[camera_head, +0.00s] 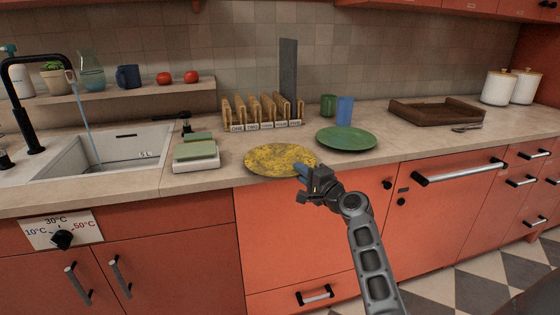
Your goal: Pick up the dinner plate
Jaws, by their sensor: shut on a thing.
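A yellow, stained-looking dinner plate (272,159) lies at the front edge of the counter in the middle of the view. A green plate (346,138) lies flat behind it to the right, apart from it. My gripper (303,172) is at the right front rim of the yellow plate and is shut on that rim. The fingertips are partly hidden by the gripper body. I cannot tell whether the yellow plate is raised off the counter.
A wooden rack (262,110) with labelled slots stands behind the plates. Green and blue cups (345,110) stand right of it. A brown tray (436,111) lies farther right. A sponge on a pale holder (195,152) is at left, beside the sink (110,148) with running water.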

